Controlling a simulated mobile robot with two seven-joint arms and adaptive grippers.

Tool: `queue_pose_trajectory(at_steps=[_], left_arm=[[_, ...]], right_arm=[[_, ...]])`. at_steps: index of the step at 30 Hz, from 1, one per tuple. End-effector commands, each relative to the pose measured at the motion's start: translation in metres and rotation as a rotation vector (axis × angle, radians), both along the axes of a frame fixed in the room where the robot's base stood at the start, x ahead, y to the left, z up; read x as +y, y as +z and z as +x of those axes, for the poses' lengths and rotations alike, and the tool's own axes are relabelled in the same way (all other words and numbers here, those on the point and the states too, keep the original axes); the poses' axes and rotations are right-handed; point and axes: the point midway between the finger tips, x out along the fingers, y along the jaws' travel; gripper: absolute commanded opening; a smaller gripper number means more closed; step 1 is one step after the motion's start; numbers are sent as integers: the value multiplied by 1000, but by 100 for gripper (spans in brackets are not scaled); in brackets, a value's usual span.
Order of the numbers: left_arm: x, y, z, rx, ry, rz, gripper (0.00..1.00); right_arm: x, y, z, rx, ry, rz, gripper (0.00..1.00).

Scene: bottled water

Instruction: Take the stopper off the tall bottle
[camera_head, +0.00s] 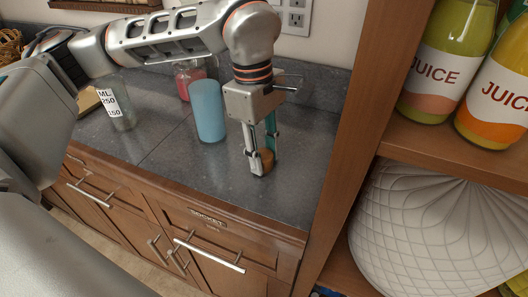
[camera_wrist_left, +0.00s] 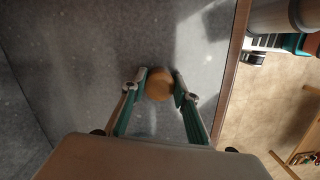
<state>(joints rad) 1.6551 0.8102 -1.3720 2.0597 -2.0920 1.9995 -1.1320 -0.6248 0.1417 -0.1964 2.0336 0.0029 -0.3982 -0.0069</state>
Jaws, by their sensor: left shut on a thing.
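My left gripper (camera_head: 263,162) points down over the right part of the dark counter. It is shut on a small round brown stopper (camera_head: 267,159). In the left wrist view, the stopper (camera_wrist_left: 159,84) sits between the two fingertips (camera_wrist_left: 160,80), with no bottle visible under it. Whether it touches the counter I cannot tell. A tall light-blue cylindrical vessel (camera_head: 209,110) stands upright just left of the gripper. No stopper shows on its top. I cannot tell for sure that it is the tall bottle. My right gripper is not in view.
A clear measuring glass (camera_head: 121,118) stands on the counter (camera_head: 165,170) at left. A red-filled glass jar (camera_head: 187,76) is behind the blue vessel. A wooden shelf (camera_head: 440,158) with juice bottles (camera_head: 440,65) rises close at right. The counter's front is clear.

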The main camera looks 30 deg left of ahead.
Motion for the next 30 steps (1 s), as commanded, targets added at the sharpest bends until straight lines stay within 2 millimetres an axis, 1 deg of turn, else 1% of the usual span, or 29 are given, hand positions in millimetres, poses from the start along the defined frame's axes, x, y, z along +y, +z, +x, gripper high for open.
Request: queue_pose_trajectory(at_steps=[1,2,3,12,16,20,27,30], left_arm=[[0,-1,0,1,0,0,37],[0,-1,0,0,0,0,45],[0,-1,0,0,0,0,46],[0,0,0,0,0,0,46],[0,9,1,-3,0,0,46],[3,30,2,-6,3,0,46],[9,80,3,-7,2,0,46],[11,97,3,-6,1,0,46]], right_arm=[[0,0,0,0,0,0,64],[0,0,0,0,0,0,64],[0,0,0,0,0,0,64],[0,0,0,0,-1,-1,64],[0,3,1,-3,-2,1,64],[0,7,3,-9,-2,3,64],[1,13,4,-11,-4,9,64],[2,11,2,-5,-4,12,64]])
